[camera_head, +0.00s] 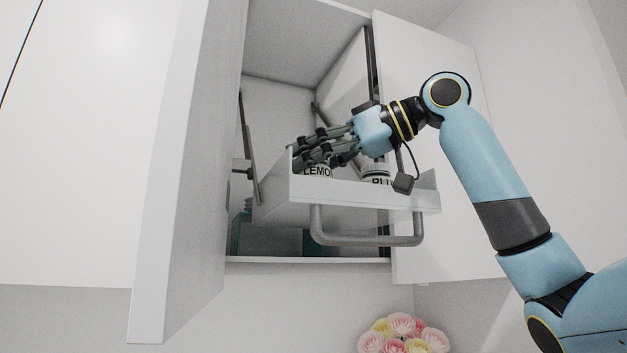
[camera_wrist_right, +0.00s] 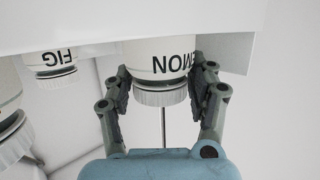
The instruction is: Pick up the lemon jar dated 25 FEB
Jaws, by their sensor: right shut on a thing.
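The jar labelled LEMON (camera_head: 318,172) stands in the pull-down tray of the wall cabinet. In the head view only part of its label shows above the tray's front wall. In the wrist view the same lemon jar (camera_wrist_right: 160,64) appears upside down, white with a ribbed lid. My right gripper (camera_head: 300,151) reaches over the tray from the right, its fingers shut on the lemon jar, one finger on each side near the lid. No date is readable on the jar. My left gripper is not in view.
The white tray (camera_head: 416,197) has a grey bar handle (camera_head: 366,239) below. A jar labelled starting PLU (camera_head: 377,176) stands right of the lemon jar. A FIG jar (camera_wrist_right: 55,60) and another jar (camera_wrist_right: 14,140) show nearby. Open cabinet doors (camera_head: 190,150) flank the tray. Flowers (camera_head: 403,335) are below.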

